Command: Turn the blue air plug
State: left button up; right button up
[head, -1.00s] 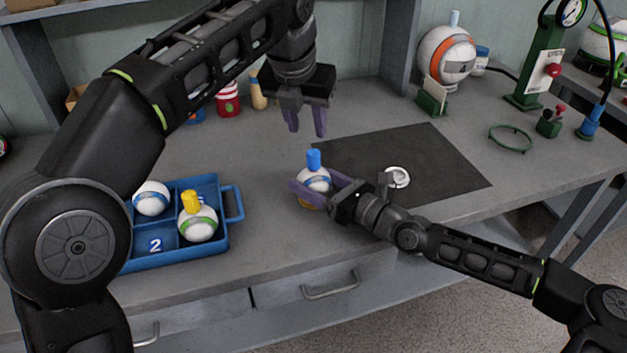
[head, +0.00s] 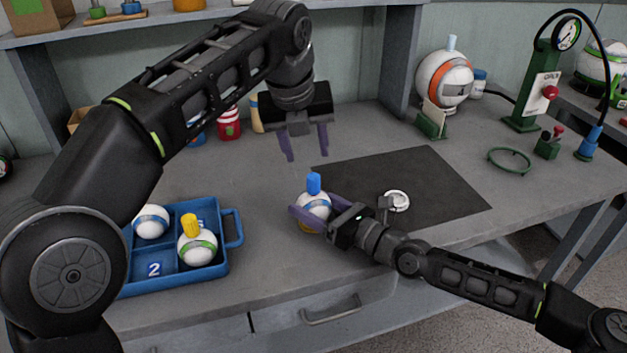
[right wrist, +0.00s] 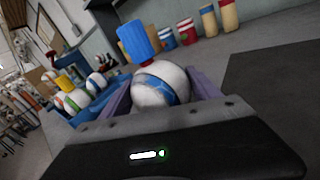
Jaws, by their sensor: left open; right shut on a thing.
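The blue air plug (head: 314,183) stands upright on top of a white ball with a blue band (head: 316,205). The plug also shows in the right wrist view (right wrist: 138,42), above the ball (right wrist: 160,86). My right gripper (head: 312,214) is shut on this ball, a finger on each side, and an orange-yellow ring shows under the ball. My left gripper (head: 304,148) is open and empty, pointing down, above and slightly left of the plug and apart from it.
A blue tray (head: 238,232) at the left holds a ball with a yellow plug (head: 197,246) and another blue-banded ball (head: 151,221). A dark mat (head: 440,180) with a white ring-shaped piece (head: 396,201) lies right. A green gauge stand (head: 530,90) stands far right.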

aim_at(313, 176)
pick_arm(q)
jog(key=n, duration=2.9)
jog(key=shift+s+a+r+n+h, duration=0.1)
jog(key=shift+a+r+n+h, duration=0.2)
jog(key=shift+a+r, duration=0.1)
jog(key=shift+f, duration=0.15)
jog(key=x, duration=1.1)
jog(key=shift+w+d+f, duration=0.15)
jog(key=shift+w+f, duration=0.1)
jog(key=shift+f, duration=0.05)
jog(key=shift+c, duration=0.3)
grip_shut()
